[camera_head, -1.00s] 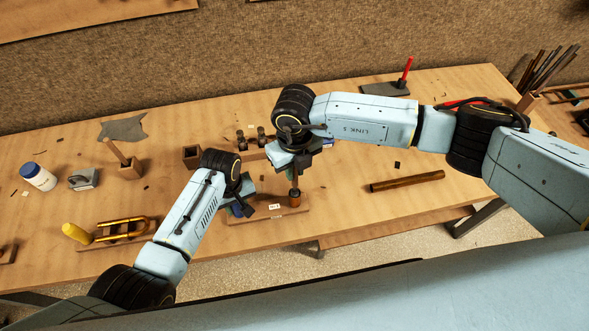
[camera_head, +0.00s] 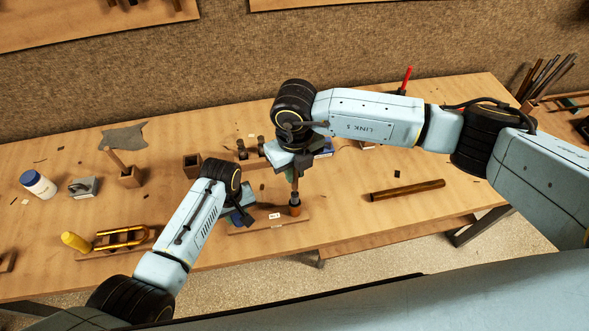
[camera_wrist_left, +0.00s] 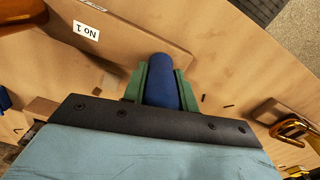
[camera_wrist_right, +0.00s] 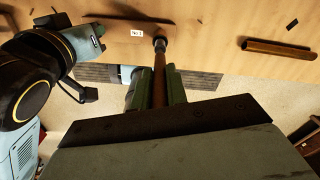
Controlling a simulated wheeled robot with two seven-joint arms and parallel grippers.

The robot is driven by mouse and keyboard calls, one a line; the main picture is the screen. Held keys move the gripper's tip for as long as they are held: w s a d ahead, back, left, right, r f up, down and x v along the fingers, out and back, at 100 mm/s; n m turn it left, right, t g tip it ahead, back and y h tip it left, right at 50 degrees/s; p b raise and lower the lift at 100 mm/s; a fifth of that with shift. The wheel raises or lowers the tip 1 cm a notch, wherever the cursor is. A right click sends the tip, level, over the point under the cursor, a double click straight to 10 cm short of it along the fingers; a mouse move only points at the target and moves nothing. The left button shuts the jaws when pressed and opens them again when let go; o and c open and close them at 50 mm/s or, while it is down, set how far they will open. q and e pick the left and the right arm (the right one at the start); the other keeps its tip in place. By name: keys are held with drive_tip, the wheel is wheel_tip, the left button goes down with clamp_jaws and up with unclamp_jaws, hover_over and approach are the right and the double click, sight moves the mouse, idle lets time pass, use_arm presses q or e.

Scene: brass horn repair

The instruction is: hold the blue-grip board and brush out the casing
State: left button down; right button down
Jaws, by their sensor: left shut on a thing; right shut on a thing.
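The wooden board (camera_head: 245,228) with a "No 1" label lies near the table's front edge. The casing, a short orange-brown tube (camera_head: 295,210), stands upright on its right part. My left gripper (camera_head: 240,214) is shut on the board's blue grip (camera_wrist_left: 160,82), its green fingers on both sides. My right gripper (camera_head: 294,170) is shut on the brush's brown handle (camera_wrist_right: 159,75), which points down at the casing. A dark part of the brush shows at the casing's mouth. How deep it sits inside is hidden.
A brass tube (camera_head: 407,190) lies to the right. A brass slide with a yellow grip (camera_head: 76,242) is at front left. A white jar (camera_head: 38,185), a wooden block with an upright stick (camera_head: 129,177) and an open wooden box (camera_head: 192,166) stand behind.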

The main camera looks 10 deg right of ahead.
sight(295, 182)
drive_tip(key=shift+f, duration=0.2)
idle(0.6)
drive_tip(key=shift+f, duration=2.15)
drive_tip(key=shift+r, duration=2.4)
drive_tip(key=shift+f, duration=0.2)
drive_tip(key=shift+f, duration=2.35)
